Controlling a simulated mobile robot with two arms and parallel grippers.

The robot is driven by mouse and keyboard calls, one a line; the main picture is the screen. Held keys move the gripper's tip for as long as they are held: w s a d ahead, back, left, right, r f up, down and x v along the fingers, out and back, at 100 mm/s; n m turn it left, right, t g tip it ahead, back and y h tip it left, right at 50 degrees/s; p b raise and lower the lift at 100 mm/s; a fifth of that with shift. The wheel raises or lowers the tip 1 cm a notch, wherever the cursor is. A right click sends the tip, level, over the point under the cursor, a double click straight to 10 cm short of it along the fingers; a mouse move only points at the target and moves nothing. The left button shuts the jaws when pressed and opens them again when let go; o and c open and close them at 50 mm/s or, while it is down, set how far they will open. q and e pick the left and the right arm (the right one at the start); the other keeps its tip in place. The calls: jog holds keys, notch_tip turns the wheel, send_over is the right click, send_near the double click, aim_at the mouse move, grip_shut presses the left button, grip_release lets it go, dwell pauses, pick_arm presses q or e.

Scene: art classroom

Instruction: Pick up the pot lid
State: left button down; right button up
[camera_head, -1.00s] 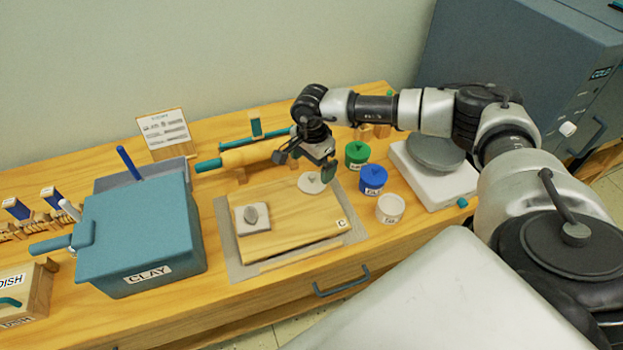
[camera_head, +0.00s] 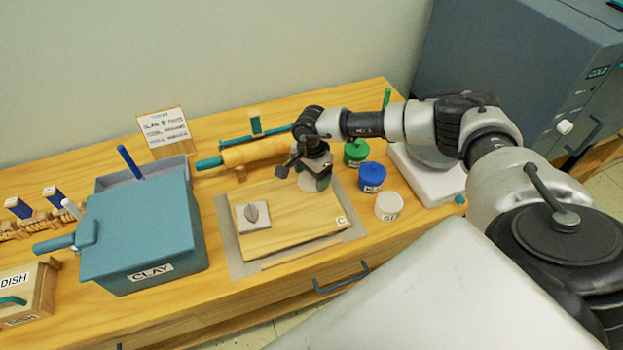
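The pot lid, a pale round disc (camera_head: 307,184), lies on the wooden board (camera_head: 290,225) near its far right corner. It is mostly hidden by my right gripper (camera_head: 304,177). My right gripper points down over the lid with its two dark fingers apart, one to the left of the lid and one over its right side. I cannot tell whether the fingers touch the lid. My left gripper is not in view.
A grey slab with a leaf shape (camera_head: 253,214) lies on the board's left. Green (camera_head: 356,152), blue (camera_head: 371,177) and white (camera_head: 389,206) jars stand to the right. A rolling pin (camera_head: 250,155) lies behind. The teal CLAY box (camera_head: 140,235) stands left.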

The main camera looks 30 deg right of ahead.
jog(key=shift+c, duration=0.5)
jog(key=shift+r, duration=0.15)
